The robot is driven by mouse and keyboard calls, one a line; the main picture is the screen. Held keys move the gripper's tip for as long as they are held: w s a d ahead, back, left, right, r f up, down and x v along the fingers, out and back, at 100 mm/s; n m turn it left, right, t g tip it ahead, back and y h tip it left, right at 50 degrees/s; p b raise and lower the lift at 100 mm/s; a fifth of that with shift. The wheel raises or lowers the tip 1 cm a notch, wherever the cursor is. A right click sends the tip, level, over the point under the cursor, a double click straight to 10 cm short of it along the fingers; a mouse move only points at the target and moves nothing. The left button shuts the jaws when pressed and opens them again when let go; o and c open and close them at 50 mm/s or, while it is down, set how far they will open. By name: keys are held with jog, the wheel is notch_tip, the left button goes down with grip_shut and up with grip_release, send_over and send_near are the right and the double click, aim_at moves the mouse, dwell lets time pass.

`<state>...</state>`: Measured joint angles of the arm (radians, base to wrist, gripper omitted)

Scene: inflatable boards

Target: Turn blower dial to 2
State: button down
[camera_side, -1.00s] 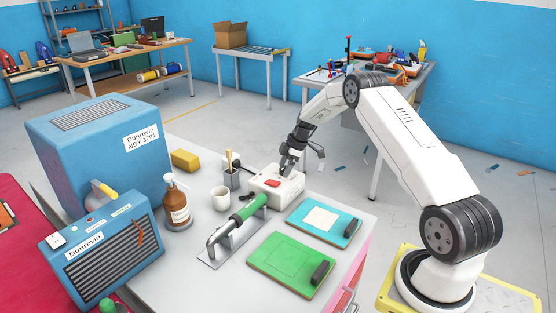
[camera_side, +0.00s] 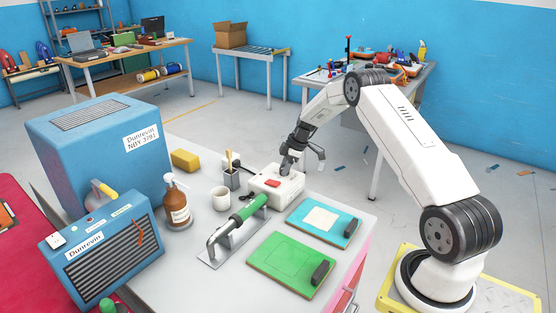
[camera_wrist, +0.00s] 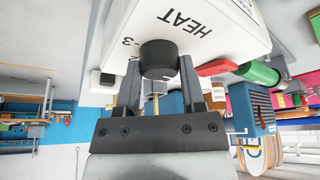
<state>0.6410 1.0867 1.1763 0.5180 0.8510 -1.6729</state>
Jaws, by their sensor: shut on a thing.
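The white control box (camera_side: 287,189) with a red switch sits on the grey bench, beyond the green-handled tool. In the wrist view the box (camera_wrist: 221,22) shows the printed word HEAT and a figure 3. A round black dial (camera_wrist: 158,56) stands out from its face. My gripper (camera_wrist: 158,76) is shut on this dial, one finger on each side. In the side view my gripper (camera_side: 288,168) reaches down onto the box, and the dial is hidden there. Any pointer mark on the dial does not show, so I cannot tell its setting.
A green-handled tool (camera_side: 249,207) lies on a metal plate before the box. A cup (camera_side: 220,199), a brush holder (camera_side: 232,178) and a pump bottle (camera_side: 175,204) stand left of it. Blue (camera_side: 342,234) and green (camera_side: 275,259) boards lie in front.

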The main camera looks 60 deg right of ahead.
jog(key=m+h, duration=0.1)
jog(key=m, duration=0.1)
jog(key=m+t, duration=0.1)
jog(key=m, duration=0.2)
jog(key=shift+a+m+h, duration=0.1)
jog(key=shift+m+h, duration=0.2)
jog(key=shift+h, duration=0.1)
jog(key=shift+m+h, duration=0.6)
jog(key=shift+m, duration=0.9)
jog(key=shift+m+h, duration=0.6)
jog(key=shift+m, duration=0.9)
jog(key=shift+a+m+g+h, duration=0.1)
jog(key=shift+m+g+h, duration=0.3)
jog(key=shift+m, duration=1.05)
jog(key=shift+a+m+g+h, duration=0.1)
jog(key=shift+m+g+h, duration=0.3)
jog(key=shift+m, duration=1.05)
jog(key=shift+f+m+g+h, duration=0.1)
jog(key=shift+m+g+h, duration=0.25)
jog(key=shift+m, duration=0.95)
jog(key=shift+m+g+h, duration=0.25)
jog(key=shift+m+g, duration=0.2)
jog(key=shift+m, duration=0.85)
jog(key=shift+c, duration=1)
grip_release()
jog(key=shift+w, duration=0.1)
